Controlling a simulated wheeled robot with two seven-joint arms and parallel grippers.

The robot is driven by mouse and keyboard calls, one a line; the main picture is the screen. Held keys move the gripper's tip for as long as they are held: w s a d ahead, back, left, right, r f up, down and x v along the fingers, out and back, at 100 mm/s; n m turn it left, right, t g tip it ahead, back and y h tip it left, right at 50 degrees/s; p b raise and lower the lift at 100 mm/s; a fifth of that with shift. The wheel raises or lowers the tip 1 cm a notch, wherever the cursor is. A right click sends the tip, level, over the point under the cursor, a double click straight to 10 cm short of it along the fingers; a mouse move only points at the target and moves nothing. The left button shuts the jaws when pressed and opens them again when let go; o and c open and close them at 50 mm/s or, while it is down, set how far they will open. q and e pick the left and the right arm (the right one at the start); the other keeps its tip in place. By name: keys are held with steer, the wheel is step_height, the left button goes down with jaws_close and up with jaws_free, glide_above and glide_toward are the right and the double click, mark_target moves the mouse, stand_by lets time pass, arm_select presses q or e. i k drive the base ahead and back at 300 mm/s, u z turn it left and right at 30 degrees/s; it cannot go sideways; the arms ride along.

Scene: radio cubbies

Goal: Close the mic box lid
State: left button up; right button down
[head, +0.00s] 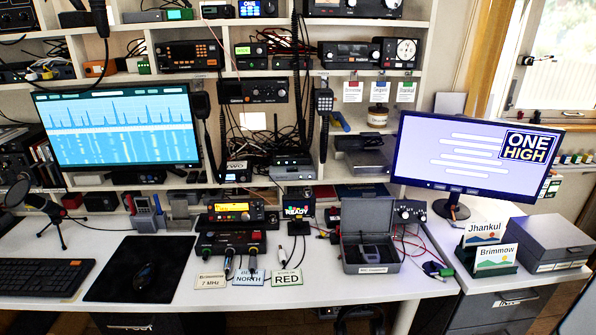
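The mic box (352,268) is a small grey case near the front edge of the white desk, right of centre. Its lid (352,218) stands open, raised at the back of the box. A dark object (376,251), probably a microphone, lies inside, and a small label is on the box's front. Neither of my grippers shows in the head view.
A small device with knobs (409,211) stands close behind the box's right side. Red cables and a green connector (437,270) lie to its right. Radios (229,242) and name cards (287,278) sit to its left. A closed grey box (548,238) stands farther right.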

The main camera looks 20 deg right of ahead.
mark_target(370, 214)
steer(key=z, duration=0.1)
steer(key=i, duration=1.1)
steer(key=z, duration=0.65)
